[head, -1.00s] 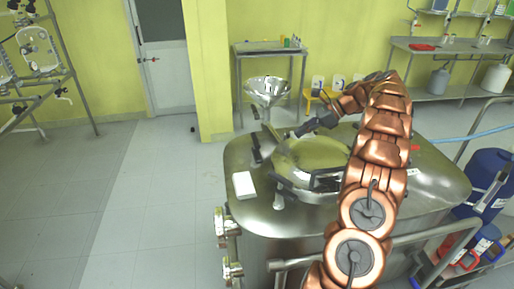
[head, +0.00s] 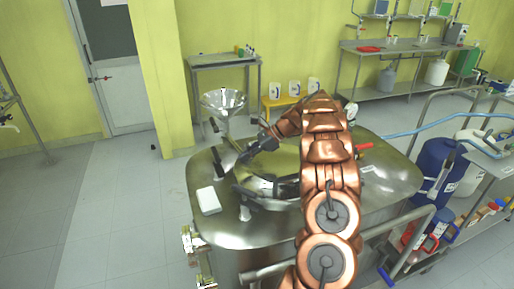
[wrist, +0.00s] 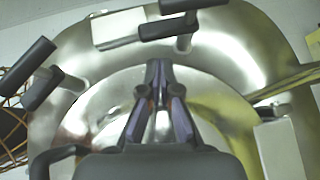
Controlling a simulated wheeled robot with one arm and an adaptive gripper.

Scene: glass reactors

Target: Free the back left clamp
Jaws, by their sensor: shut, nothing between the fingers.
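The back left clamp (head: 217,155) has black bar handles and sits on the left rim of the steel reactor's round lid (head: 283,155). In the wrist view the same clamp (wrist: 168,29) is just beyond my fingertips, its two black bars lying roughly across the picture above a metal post. My gripper (wrist: 156,66) is shut and empty over the lid, pointing at this clamp. In the head view my gripper (head: 243,157) is right of the clamp; I cannot tell whether it touches. The front left clamp (head: 246,191) also has black handles, seen at left in the wrist view (wrist: 38,75).
A white box (head: 208,200) lies on the reactor top between the two left clamps. Blue drums (head: 437,170) and a cart rail are on the right. The floor at left is clear.

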